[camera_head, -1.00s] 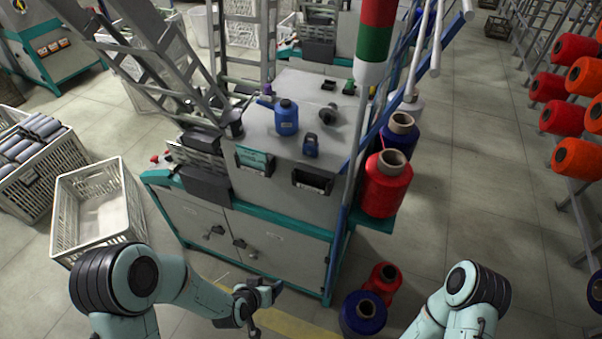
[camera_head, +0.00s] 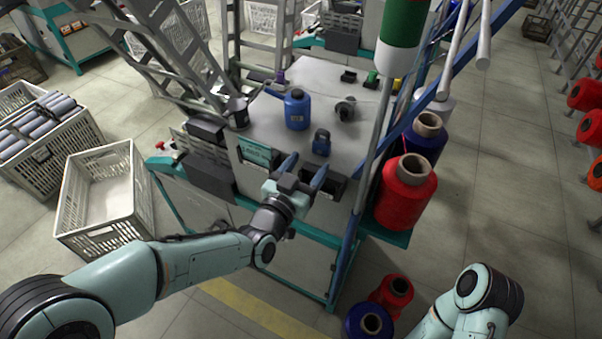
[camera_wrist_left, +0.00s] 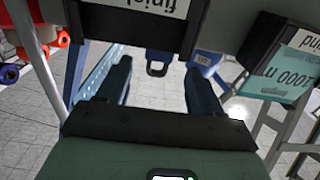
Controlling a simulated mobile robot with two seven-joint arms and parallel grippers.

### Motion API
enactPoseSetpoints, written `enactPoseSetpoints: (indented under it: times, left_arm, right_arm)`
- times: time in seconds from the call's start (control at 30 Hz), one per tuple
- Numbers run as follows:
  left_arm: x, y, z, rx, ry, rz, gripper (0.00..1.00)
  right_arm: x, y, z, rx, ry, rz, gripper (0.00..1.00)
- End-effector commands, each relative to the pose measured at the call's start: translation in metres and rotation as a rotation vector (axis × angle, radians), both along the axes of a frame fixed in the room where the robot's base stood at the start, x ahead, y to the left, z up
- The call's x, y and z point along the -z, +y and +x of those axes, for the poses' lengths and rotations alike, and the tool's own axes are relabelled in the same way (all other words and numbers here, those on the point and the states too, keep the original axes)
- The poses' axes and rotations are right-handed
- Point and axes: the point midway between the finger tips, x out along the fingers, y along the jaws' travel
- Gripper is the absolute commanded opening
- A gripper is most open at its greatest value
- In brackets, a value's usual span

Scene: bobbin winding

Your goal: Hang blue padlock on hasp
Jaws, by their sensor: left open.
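The blue padlock (camera_head: 321,142) stands on the grey top of the machine, near its front edge, shackle up. My left gripper (camera_head: 303,170) is open and empty, its two fingers pointing toward the padlock from the front, apart from it. In the left wrist view the padlock (camera_wrist_left: 157,68) appears upside down beyond and between the open fingers, partly hidden by a dark labelled bin. I cannot clearly make out the hasp; the cabinet front is partly behind my left arm. My right gripper is out of view.
A blue bottle (camera_head: 297,109) and a dark round part (camera_head: 345,108) stand near the padlock. Dark front bins (camera_head: 325,188) lie close to my left gripper. A sloping blue post and red spool (camera_head: 405,190) are on the right. A white crate (camera_head: 70,205) is at left.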

Motion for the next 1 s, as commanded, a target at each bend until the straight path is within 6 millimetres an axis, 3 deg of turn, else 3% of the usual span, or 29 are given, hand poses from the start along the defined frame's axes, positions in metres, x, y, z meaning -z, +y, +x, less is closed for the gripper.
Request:
enactPoseSetpoints:
  times: [0.1,0.4,0.87,0.93,1.0]
  left_arm:
    - [-0.001,-0.006,0.016,0.0,0.001,0.002,0.66]
    - [0.002,-0.018,0.044,-0.001,0.001,-0.001,0.66]
    - [0.001,-0.021,0.052,-0.001,0.003,-0.001,0.66]
    - [0.001,-0.021,0.052,-0.001,0.003,-0.001,0.5]
    - [0.001,-0.021,0.052,-0.001,0.003,-0.001,0.27]
  right_arm:
    - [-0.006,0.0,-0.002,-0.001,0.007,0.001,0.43]
    - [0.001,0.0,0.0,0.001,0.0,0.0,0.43]
    - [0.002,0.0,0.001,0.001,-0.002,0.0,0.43]
    - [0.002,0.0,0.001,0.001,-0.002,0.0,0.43]
    - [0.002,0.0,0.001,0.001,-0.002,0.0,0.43]
